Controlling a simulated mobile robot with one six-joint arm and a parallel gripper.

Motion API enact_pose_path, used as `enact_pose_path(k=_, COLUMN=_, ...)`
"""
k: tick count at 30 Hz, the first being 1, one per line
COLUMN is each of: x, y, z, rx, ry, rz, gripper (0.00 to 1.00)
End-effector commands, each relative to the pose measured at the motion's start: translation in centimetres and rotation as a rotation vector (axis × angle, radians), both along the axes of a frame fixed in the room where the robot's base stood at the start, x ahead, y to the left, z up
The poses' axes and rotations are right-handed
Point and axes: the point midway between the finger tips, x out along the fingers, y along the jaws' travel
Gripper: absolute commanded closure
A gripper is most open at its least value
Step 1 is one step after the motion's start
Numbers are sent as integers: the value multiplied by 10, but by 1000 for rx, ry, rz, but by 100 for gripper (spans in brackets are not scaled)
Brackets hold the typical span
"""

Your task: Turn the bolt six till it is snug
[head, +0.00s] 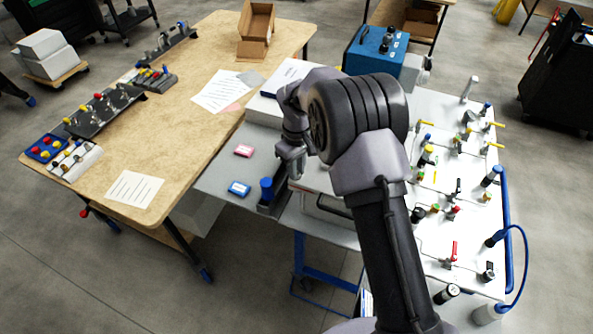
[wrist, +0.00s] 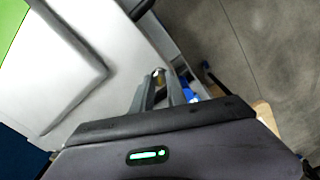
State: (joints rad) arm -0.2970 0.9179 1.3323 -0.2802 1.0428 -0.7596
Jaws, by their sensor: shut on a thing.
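In the head view my gripper (head: 291,163) points down over the left part of the grey bench, beside a pale housing. My arm crosses in front of much of that housing. No bolt number is readable, and the seat of the bolt is hidden.
A white panel (head: 440,225) with several valves lies right of my arm. A wooden table (head: 180,110) stands left.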

Motion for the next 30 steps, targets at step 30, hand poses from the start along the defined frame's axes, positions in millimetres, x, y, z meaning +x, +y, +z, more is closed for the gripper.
enact_pose_path(k=30, x=2, y=1, z=1, rx=4, ry=-5, rz=-960, gripper=100)
